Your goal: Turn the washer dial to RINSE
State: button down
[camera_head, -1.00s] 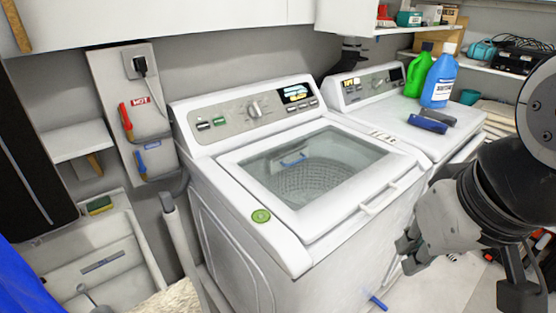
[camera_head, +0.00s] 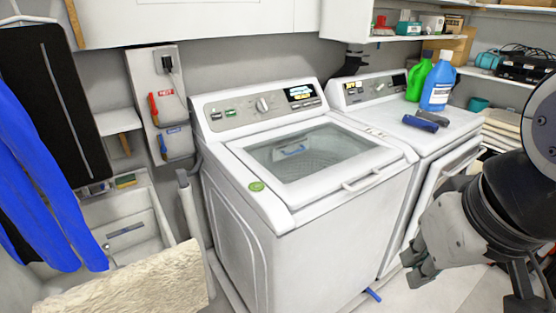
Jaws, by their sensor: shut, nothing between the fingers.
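The white washer (camera_head: 262,240) stands in the middle, with its glass lid (camera_head: 310,150) down. Its dial (camera_head: 262,105) is a round silver knob on the grey control panel (camera_head: 235,108) at the back. A small lit display (camera_head: 300,93) sits to the right of the dial. The dial's labels are too small to read. My gripper (camera_head: 413,272) is at the lower right, in front of the washer's right side and the dryer. It is shut and empty, well apart from the dial and pointing down to the left.
The dryer (camera_head: 440,142) stands right of the washer, with a green bottle (camera_head: 418,80) and a blue bottle (camera_head: 438,82) on top. A utility sink (camera_head: 130,222) and a pale fluffy piece (camera_head: 130,285) are at the left. Blue cloth (camera_head: 45,170) hangs there.

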aim_at(262, 106)
jog(key=i+l+u, duration=0.2)
jog(key=i, duration=0.25)
jog(key=i+l+u, duration=0.2)
jog(key=i+l, duration=0.15)
jog(key=i, duration=0.1)
